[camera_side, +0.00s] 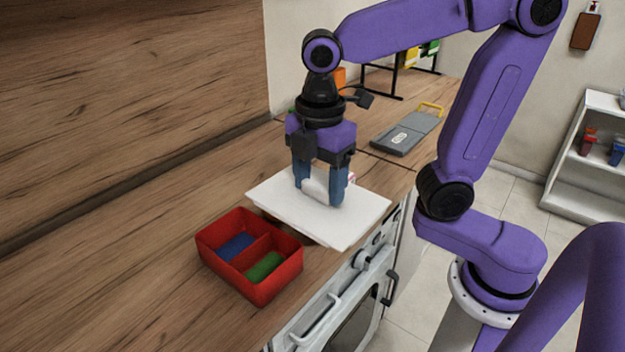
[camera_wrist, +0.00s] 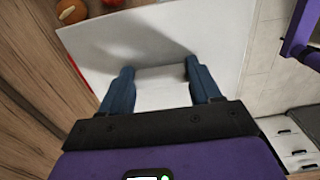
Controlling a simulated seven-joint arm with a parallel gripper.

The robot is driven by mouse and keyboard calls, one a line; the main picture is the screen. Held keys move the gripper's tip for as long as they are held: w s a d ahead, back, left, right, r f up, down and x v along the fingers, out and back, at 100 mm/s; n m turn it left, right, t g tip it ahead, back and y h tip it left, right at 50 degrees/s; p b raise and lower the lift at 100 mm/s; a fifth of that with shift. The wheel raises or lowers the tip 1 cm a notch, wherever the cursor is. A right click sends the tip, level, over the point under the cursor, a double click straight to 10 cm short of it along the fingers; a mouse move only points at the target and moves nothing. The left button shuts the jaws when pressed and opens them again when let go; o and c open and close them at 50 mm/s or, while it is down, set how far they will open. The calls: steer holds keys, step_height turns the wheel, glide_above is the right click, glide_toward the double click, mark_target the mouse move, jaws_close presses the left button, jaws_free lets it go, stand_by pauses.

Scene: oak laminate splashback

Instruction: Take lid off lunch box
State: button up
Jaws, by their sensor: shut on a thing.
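A red open box (camera_side: 250,255) with a divider, likely the lunch box, sits on the wooden counter at lower left of my gripper in the side view. Blue and green pieces show in its compartments. A flat white panel (camera_side: 275,208), perhaps the lid, lies beyond the box; it fills much of the wrist view (camera_wrist: 215,40). My gripper (camera_side: 319,195) points down over the panel, shut on a white block (camera_side: 316,187) between its blue fingers. The block also shows in the wrist view (camera_wrist: 162,90). I cannot tell whether block and panel are joined, or whether the panel is raised.
A grey case (camera_side: 405,133) with a yellow handle lies farther back on the counter (camera_side: 150,215). The oven front (camera_side: 350,300) drops away at right. Round reddish (camera_wrist: 72,11) and orange things show beyond the panel. The counter left of the red box is clear.

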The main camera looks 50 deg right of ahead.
mark_target(315, 184)
steer(key=shift+r, duration=0.15)
steer(key=shift+r, duration=1.35)
steer(key=shift+w+a, duration=0.2)
steer(key=shift+a, duration=0.05)
steer(key=w+a+n, duration=0.2)
steer(key=w+a, duration=0.4)
steer(key=a, duration=0.7)
steer(key=w+a+n, duration=0.1)
steer(key=w+a, duration=0.6)
steer(key=a, duration=0.6)
steer(key=shift+f, duration=10.9)
steer(key=shift+f, duration=0.6)
